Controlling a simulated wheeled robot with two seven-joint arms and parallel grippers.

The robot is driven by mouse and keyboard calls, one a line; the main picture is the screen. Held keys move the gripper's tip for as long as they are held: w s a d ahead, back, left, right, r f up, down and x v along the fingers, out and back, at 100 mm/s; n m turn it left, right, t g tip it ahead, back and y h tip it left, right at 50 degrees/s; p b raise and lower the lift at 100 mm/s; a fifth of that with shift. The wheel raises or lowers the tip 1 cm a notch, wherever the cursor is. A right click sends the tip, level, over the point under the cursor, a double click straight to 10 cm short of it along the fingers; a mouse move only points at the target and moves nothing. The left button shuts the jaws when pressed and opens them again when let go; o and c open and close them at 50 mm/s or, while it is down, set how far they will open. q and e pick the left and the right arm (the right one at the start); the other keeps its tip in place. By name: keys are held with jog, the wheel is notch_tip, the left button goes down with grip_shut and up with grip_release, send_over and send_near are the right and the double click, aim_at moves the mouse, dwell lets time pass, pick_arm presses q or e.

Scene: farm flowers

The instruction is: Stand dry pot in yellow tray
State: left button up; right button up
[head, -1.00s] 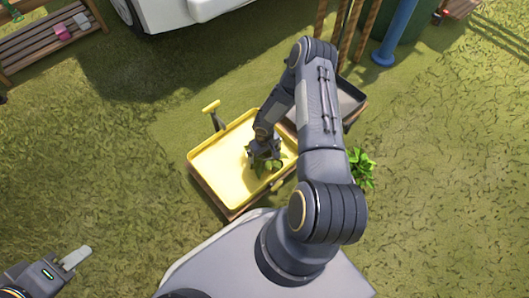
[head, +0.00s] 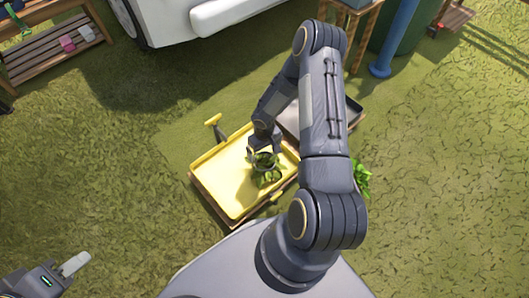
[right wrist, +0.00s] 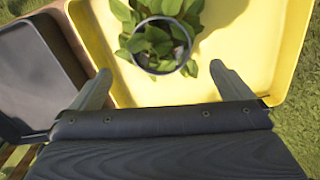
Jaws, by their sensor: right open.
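The yellow tray (head: 222,172) sits on a low wooden stand in the middle of the head view. A potted green plant (head: 265,170) stands in its right part, and in the right wrist view the pot (right wrist: 158,66) looks upright on the tray floor (right wrist: 250,50). My right gripper (right wrist: 160,80) is open, with its fingers apart on either side of the near side of the pot and not touching it. In the head view my right gripper (head: 263,152) is just behind the plant. My left gripper (head: 72,268) is low at the left, over grass, away from the tray.
A grey tray (head: 290,120) stands beside the yellow one, partly behind my right arm. More green leaves (head: 361,180) show right of my arm. A wooden bench (head: 50,50) and a white vehicle (head: 180,20) are at the back. Grass at the left is clear.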

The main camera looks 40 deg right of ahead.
notch_tip(320, 180, up, 27)
jog(key=s+m+t, duration=0.1)
jog(key=s+t, duration=0.1)
jog(key=s+a+r+t+y, duration=0.3)
jog(key=s+a+r, duration=1)
jog(key=s, duration=0.3)
jog(key=shift+s+t+y, duration=0.3)
jog(key=shift+s+y, duration=0.05)
jog(key=shift+y, duration=0.05)
jog(key=shift+d+r, duration=0.1)
jog(key=shift+r, duration=0.05)
notch_tip(320, 180, up, 33)
jog(key=p, duration=3.3)
